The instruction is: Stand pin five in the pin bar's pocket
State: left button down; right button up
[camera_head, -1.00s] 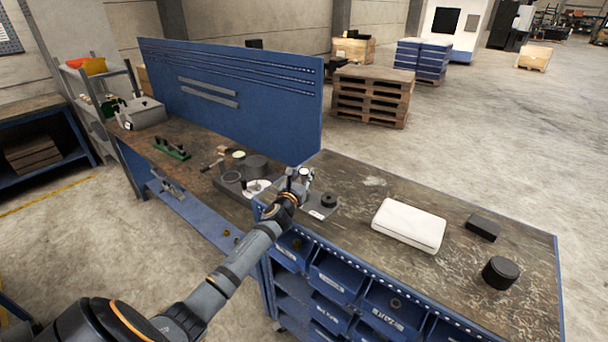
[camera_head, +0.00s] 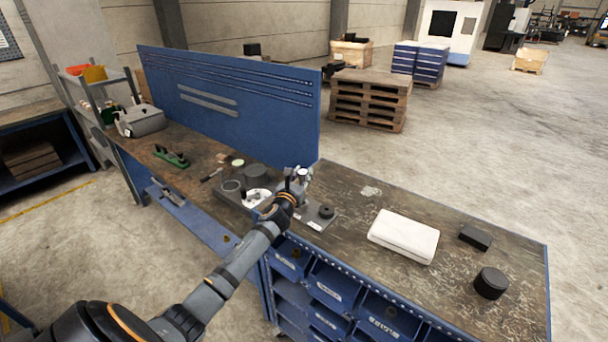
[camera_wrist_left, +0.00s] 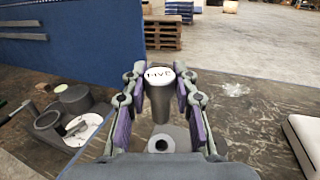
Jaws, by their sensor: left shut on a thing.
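My right gripper is in neither view.
Round dark parts and a white disc (camera_head: 257,197) stand left of the gripper. A green rack (camera_head: 171,156) is farther left. A white case (camera_head: 403,236), a black block (camera_head: 475,237) and a black cylinder (camera_head: 490,283) lie right. A blue panel (camera_head: 230,95) stands behind the left bench.

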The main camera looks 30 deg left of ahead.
pick_arm(q)
notch_tip(320, 180, down, 7)
jog(key=b, duration=0.6)
jog(key=shift+b, duration=0.4)
jog(key=shift+r, duration=0.2)
jog(key=shift+r, duration=0.1)
notch_tip(320, 180, up, 7)
jog(key=p, duration=0.7)
notch_tip(320, 180, down, 8)
jog(key=b, duration=0.8)
jog(key=shift+f, duration=0.25)
notch_tip(320, 180, up, 3)
jog(key=shift+p, duration=1.2)
jog(key=shift+s+f+b, duration=0.1)
jog(key=shift+f+b, duration=0.4)
jog(key=shift+b, duration=0.25)
jog(key=shift+r, duration=0.15)
